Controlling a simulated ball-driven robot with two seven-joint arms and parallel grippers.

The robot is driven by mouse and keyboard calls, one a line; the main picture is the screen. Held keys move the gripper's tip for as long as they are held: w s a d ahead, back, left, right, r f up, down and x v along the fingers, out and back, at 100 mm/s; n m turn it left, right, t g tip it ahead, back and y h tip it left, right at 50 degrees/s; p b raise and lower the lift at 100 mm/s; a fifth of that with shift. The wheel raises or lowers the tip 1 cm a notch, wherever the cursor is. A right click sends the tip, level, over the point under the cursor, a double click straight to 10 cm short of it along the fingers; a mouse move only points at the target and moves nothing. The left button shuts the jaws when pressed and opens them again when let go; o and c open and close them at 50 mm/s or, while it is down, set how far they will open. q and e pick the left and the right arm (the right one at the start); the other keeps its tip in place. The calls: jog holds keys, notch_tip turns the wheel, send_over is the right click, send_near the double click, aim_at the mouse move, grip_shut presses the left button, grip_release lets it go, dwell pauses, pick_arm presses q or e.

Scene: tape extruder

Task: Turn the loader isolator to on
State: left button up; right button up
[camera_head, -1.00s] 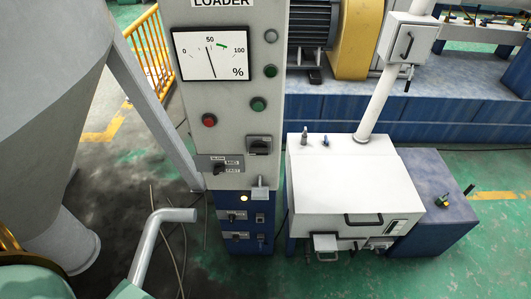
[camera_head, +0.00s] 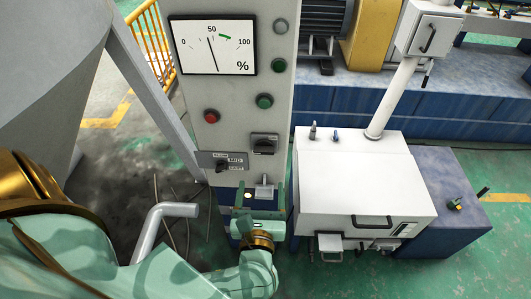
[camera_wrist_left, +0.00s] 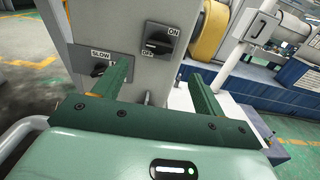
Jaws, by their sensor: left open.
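The loader isolator (camera_head: 264,143) is a black rotary switch low on the right side of the grey loader panel. In the left wrist view the isolator (camera_wrist_left: 160,38) carries ON and OFF labels; its knob lies roughly crosswise. My left gripper (camera_head: 262,190) is open and empty, below the isolator in the head view and apart from it. In the left wrist view its green fingers (camera_wrist_left: 161,69) are spread, with the isolator beyond and between the fingertips. My right gripper is not in view.
A SLOW/MID/FAST selector (camera_head: 222,166) sits left of the isolator, with a red button (camera_head: 211,116) and green button (camera_head: 264,101) above. A small grey lever (camera_head: 264,186) is just below the isolator. A white box machine (camera_head: 365,190) stands to the right.

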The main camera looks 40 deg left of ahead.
aim_at(264, 153)
pick_arm(q)
jog(key=b+x, duration=0.1)
jog(key=x, duration=1)
jog(key=shift+w+a, duration=0.15)
jog(key=shift+w, duration=0.15)
jog(key=c, duration=1)
